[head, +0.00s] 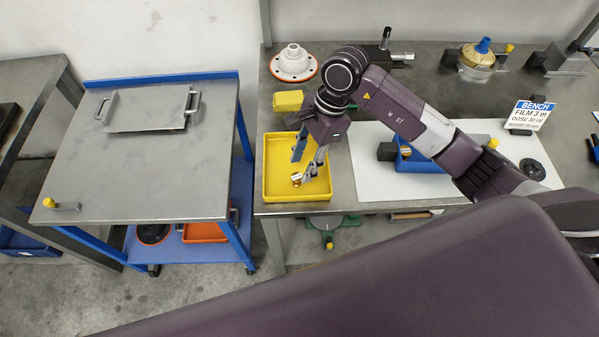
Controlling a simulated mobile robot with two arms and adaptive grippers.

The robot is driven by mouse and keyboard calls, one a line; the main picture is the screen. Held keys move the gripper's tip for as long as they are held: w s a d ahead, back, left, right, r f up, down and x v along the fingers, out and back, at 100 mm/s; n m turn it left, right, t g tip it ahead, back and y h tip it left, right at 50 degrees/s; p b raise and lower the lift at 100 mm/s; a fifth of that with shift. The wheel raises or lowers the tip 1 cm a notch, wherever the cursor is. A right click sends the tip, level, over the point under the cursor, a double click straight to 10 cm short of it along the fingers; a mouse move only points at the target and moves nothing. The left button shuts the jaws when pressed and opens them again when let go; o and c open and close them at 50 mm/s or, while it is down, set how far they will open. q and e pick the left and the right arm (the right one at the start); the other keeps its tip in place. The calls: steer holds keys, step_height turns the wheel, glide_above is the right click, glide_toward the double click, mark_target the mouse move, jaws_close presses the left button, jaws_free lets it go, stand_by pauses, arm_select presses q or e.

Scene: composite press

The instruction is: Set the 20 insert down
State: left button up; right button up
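A small brass-coloured insert (296,179) is in the yellow tray (267,190) near the left end of the bench. Any number on it is too small to read. My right gripper (303,168) reaches down over the tray with its fingers spread apart. The insert is just below and beside the fingertips, and I see no grip on it. My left gripper is not in view.
A yellow block (288,101) and a white flanged part (293,63) lie behind the tray. On the white mat (370,177) are a blue holder (420,165), partly hidden by my arm, and a black disc (532,169). A blue-framed cart (150,190) stands left.

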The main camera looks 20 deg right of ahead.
steer(key=b+v, duration=0.2)
steer(key=v, duration=0.6)
steer(key=shift+r, duration=0.1)
